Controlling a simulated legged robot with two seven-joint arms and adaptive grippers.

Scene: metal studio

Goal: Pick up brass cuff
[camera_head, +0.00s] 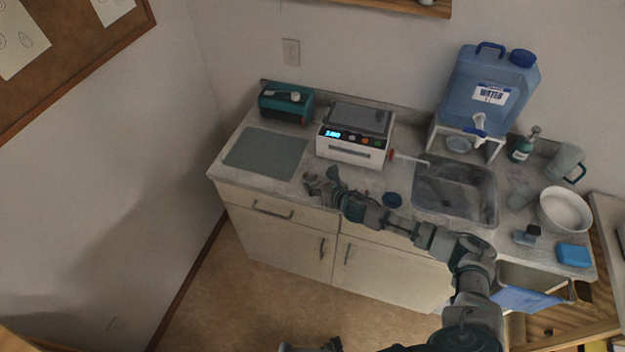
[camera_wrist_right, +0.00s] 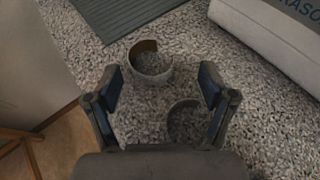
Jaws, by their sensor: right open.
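In the right wrist view, a C-shaped cuff with a brown-gold inner face (camera_wrist_right: 150,64) lies on the speckled counter, just beyond and between my fingertips. A second, greyer curved cuff (camera_wrist_right: 172,122) lies nearer, between my fingers and close to the right one; its lower part is dim. The first looks like the brass cuff. My right gripper (camera_wrist_right: 160,82) is open and empty, over the counter. In the head view my right gripper (camera_head: 322,178) is at the counter's front edge, below the white device; I cannot make out the cuffs there. My left gripper cannot be made out.
A grey-green mat (camera_head: 265,153) lies left of the gripper. The white ultrasonic cleaner (camera_head: 350,151) stands close behind it. A sink (camera_head: 455,188), a blue water container (camera_head: 488,85) and a white bowl (camera_head: 564,209) are to the right.

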